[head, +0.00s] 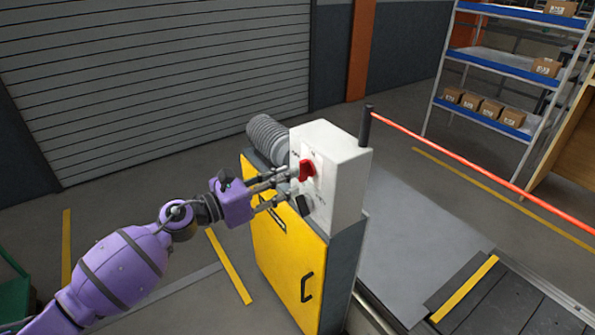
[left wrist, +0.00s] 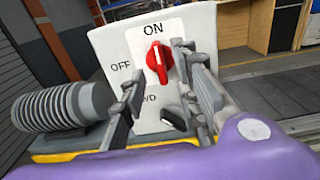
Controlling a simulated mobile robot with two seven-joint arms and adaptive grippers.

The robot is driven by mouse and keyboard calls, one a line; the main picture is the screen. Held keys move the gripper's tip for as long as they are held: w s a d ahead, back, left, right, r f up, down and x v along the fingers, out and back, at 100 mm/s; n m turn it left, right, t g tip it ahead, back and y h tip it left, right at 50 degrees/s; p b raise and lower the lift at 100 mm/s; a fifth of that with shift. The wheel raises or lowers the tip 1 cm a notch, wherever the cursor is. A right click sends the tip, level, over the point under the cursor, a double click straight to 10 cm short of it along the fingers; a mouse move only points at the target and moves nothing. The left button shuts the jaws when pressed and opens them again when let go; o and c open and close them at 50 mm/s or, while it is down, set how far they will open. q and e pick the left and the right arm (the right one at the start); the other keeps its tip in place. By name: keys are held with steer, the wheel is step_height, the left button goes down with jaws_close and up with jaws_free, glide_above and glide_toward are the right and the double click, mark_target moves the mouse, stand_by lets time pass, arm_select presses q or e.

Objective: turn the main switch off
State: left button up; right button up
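The red main switch knob (head: 306,170) is on the front of a white control box (head: 343,180). In the left wrist view the knob (left wrist: 158,62) stands near upright, its white mark toward the ON label (left wrist: 153,29); the OFF label (left wrist: 120,66) is to its left. A black switch (left wrist: 173,120) sits below, with its label partly hidden. My left gripper (head: 289,184) is open at the box front, also seen in the left wrist view (left wrist: 157,68). Its fingers are spread around the knob's area; contact cannot be told. My right gripper is not in view.
The box stands on a yellow-fronted cabinet (head: 285,250) with a black handle. A grey ribbed cylinder (head: 268,138) is beside the box. A red bar (head: 450,150) runs rightward from a black post. The slat conveyor (head: 500,300) is at lower right.

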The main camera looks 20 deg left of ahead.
mark_target(305, 170)
arm_select(q)
steer(key=shift+p+x, duration=0.3)
steer(key=shift+x, duration=1.75)
jaws_close()
